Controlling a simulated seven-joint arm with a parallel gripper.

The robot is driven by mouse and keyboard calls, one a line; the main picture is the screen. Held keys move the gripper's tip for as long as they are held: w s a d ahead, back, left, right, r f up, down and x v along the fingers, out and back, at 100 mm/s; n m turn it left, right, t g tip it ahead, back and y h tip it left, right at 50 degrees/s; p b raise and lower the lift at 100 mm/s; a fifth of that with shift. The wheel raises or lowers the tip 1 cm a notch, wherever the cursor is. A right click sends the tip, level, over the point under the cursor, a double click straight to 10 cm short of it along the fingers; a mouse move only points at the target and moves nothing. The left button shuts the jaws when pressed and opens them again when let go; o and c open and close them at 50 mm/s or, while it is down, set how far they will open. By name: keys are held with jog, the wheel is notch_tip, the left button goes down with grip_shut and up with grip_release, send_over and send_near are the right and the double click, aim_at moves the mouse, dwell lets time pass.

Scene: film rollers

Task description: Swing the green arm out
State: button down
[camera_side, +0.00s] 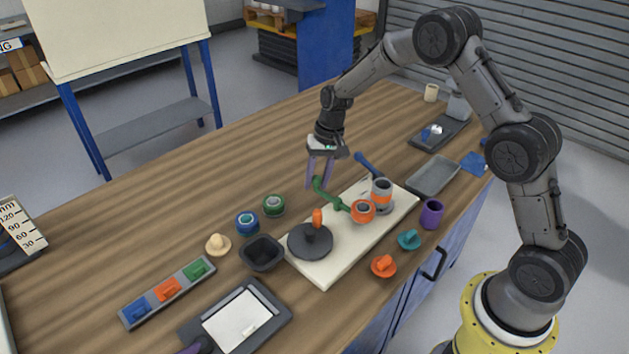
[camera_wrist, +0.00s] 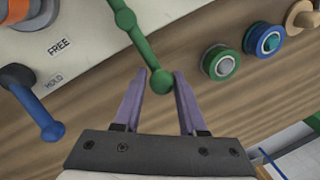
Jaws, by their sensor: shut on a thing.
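The green arm (camera_side: 331,199) is a thin jointed rod on the cream board (camera_side: 345,245); its outer end reaches past the board's back edge over the wood. It also shows in the wrist view (camera_wrist: 139,42), with its ball end between my fingers. My gripper (camera_side: 319,185) points down at that end, and in the wrist view my gripper (camera_wrist: 160,82) has its two purple fingers shut on the ball end. The blue arm (camera_side: 367,164) lies beside it, near the labels FREE and HOLD, which show in the wrist view. A grey and orange roller (camera_side: 381,194) stands on the board.
A dark disc with an orange knob (camera_side: 310,240) sits at the board's near left. Green (camera_side: 273,205) and blue (camera_side: 247,222) rollers and a black cup (camera_side: 262,252) stand left of the board. A purple cup (camera_side: 432,214) stands right.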

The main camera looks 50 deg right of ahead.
jog(key=shift+s+d+r+m+t+h, duration=0.1)
jog(key=shift+s+d+m+t+h, duration=0.1)
jog(key=shift+d+m, duration=0.8)
jog(key=shift+s+d+m+t+h, duration=0.15)
jog(key=shift+d+m, duration=0.3)
jog(key=shift+m, duration=0.95)
jog(key=shift+d, duration=0.1)
jog(key=c, duration=0.5)
grip_release()
jog(key=shift+c, duration=0.2)
jog(key=v, duration=1.3)
jog(key=shift+r, duration=0.4)
jog(key=shift+s, duration=0.1)
